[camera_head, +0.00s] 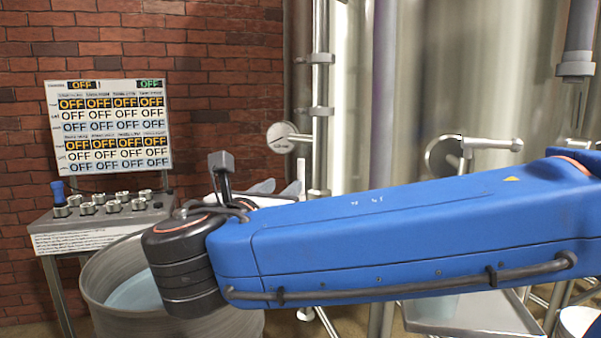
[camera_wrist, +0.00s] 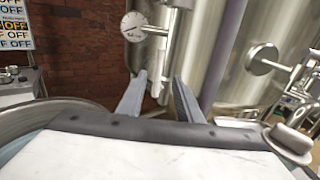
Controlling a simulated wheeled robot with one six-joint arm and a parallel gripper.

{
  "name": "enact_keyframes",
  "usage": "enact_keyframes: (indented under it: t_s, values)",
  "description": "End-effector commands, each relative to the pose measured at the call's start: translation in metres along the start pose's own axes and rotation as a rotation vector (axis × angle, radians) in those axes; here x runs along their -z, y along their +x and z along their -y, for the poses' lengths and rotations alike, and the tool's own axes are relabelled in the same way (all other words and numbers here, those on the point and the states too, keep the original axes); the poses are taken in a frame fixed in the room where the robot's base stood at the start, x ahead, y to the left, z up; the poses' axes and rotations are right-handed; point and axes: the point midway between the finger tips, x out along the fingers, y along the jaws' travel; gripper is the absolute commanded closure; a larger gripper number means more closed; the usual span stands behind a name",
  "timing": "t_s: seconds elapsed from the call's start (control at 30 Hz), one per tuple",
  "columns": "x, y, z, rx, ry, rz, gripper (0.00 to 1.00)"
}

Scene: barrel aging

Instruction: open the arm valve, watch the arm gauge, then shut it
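A round white gauge (camera_head: 282,137) sits on a short side pipe of the steel standpipe in front of the brick wall. It also shows at the top of the wrist view (camera_wrist: 133,26); its reading is too small to tell. A pale upright bar (camera_wrist: 157,82), possibly the valve handle, hangs below the gauge's pipe; I cannot tell its setting. My gripper (camera_wrist: 160,76) is open, its two grey fingers spread on either side of the bar's lower end in the picture. Contact is not visible. In the head view my blue arm partly hides my gripper (camera_head: 281,187).
A second round disc on a pipe (camera_head: 445,155) is at the right, by the steel tank (camera_head: 350,100). A control stand with an OFF board (camera_head: 108,125) and knobs is at the left. An open metal vat (camera_head: 110,300) is below my arm.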

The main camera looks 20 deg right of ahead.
Motion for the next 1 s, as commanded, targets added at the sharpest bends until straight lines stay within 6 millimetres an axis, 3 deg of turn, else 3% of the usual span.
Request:
enact_keyframes:
  t_s: [1.0]
  values:
    - [0.0, 0.104, 0.0, 0.003, 0.0, 0.0, 0.68]
